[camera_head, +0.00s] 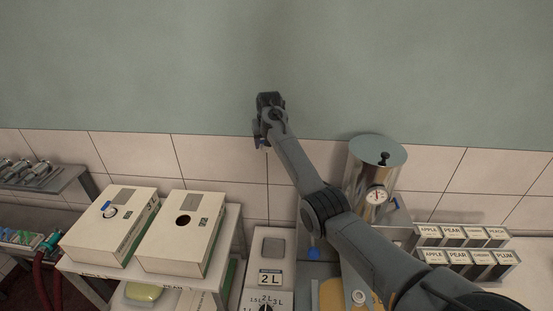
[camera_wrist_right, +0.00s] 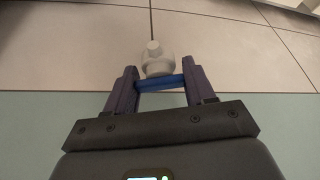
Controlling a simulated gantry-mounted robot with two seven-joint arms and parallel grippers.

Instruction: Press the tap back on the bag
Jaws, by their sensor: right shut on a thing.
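My right gripper (camera_head: 262,141) is raised in front of the tiled wall. In the right wrist view, the gripper (camera_wrist_right: 160,84) is shut on a white tap (camera_wrist_right: 155,58) with a blue band between the fingers. In the head view only a small blue bit of the tap shows. My left gripper is not in view.
Two cartons stand on the left table: one with a white and blue tap (camera_head: 109,211), one with a dark round hole (camera_head: 183,220). A white 2L unit (camera_head: 271,275) stands beside them.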

